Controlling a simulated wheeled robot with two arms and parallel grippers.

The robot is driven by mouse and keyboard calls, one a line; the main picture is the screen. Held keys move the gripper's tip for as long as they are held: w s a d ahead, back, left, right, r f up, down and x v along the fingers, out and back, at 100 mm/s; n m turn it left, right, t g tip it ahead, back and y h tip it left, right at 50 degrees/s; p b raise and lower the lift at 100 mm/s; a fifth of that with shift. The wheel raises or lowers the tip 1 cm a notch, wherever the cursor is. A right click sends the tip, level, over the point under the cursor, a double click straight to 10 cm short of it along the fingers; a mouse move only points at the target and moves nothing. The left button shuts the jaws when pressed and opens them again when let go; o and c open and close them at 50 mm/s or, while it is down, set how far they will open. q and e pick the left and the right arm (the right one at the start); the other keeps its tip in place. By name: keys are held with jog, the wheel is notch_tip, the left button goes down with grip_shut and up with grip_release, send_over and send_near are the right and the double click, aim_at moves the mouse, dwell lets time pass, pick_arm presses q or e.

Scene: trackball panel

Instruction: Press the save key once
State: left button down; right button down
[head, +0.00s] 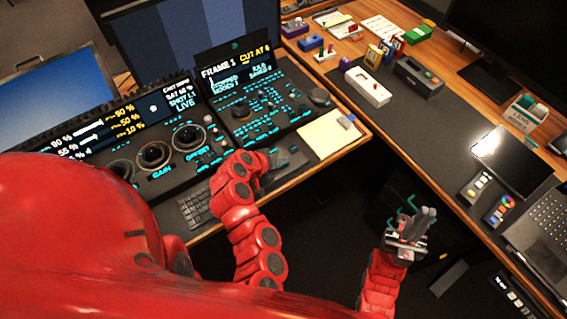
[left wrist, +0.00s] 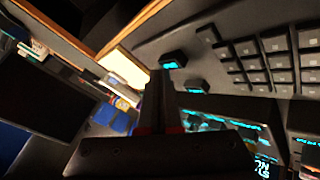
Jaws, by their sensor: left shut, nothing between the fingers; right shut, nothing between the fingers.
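The control panel (head: 165,165) has cyan-lit keys, dials and trackballs. The save key cannot be picked out, as the labels are too small or blurred to read. My left gripper (head: 282,163) is shut and empty over the panel's front right part, and hides some of it. In the left wrist view its shut fingers (left wrist: 161,92) point towards two dark keys with cyan marks, one (left wrist: 173,61) beyond the tips and one (left wrist: 197,86) to their right. Contact cannot be told. My right gripper (head: 413,222) is shut and empty, in front of the desk, away from the panel.
A keyboard (head: 196,207) lies at the panel's front, partly behind my left arm. A yellow note pad (head: 328,133) lies right of the panel. The right desk (head: 425,115) holds small boxes, a tablet (head: 511,160) and a laptop (head: 545,235). Monitors stand behind.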

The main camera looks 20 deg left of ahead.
aim_at(282, 166)
pick_arm(q)
jog(key=shift+f+b, duration=0.55)
jog(key=shift+b, duration=0.1)
dwell(0.5)
dwell(0.4)
jog(key=shift+r+p, duration=0.55)
jog(key=shift+r, duration=0.4)
jog(key=shift+r, duration=0.1)
jog(key=shift+r+p, duration=1.45)
jog(key=shift+r, duration=0.95)
